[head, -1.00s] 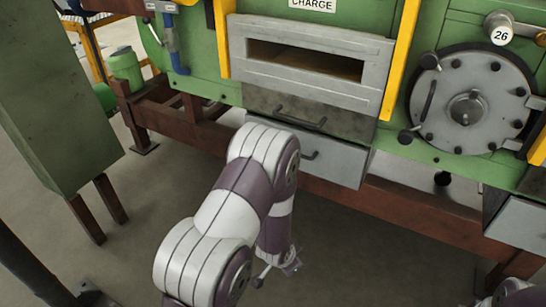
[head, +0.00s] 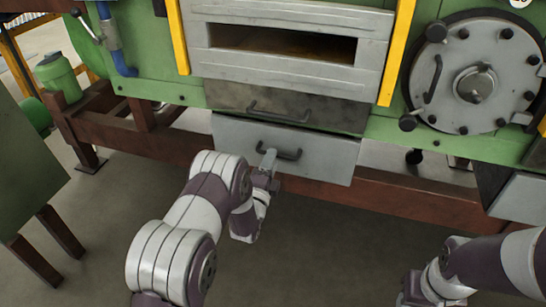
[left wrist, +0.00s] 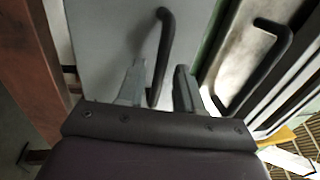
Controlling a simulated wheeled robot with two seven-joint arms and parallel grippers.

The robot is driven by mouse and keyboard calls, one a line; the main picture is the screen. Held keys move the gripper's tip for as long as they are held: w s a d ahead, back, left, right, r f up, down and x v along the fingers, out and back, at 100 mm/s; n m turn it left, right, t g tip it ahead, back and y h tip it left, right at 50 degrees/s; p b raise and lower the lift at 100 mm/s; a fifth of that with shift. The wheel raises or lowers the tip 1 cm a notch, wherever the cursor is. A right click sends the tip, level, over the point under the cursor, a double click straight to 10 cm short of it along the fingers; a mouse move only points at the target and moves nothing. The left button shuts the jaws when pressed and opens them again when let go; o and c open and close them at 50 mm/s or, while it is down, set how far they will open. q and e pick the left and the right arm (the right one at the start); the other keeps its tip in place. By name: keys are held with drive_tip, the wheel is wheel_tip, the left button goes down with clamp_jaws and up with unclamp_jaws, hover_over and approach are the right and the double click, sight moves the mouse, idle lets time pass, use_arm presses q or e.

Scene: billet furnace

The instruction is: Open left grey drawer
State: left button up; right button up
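The left grey drawer (head: 325,163) is below a darker drawer front under the furnace slot. I cannot tell whether it stands slightly out. Its dark bar handle (head: 288,154) also shows in the left wrist view (left wrist: 165,45).
The dark drawer (head: 345,118) with its own handle (head: 280,112) is just above. A brown beam (head: 400,198) runs below and behind. A round hatch (head: 470,85) and another grey drawer (head: 522,200) are at the right. The floor in front is clear.

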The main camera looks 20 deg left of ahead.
use_arm(q)
drive_tip(key=shift+w+r, duration=0.15)
drive_tip(key=shift+w, duration=0.6)
drive_tip(key=shift+w+r, duration=0.15)
drive_tip(key=shift+w, duration=0.55)
clamp_jaws()
use_arm(e)
drive_tip(key=shift+f, duration=0.25)
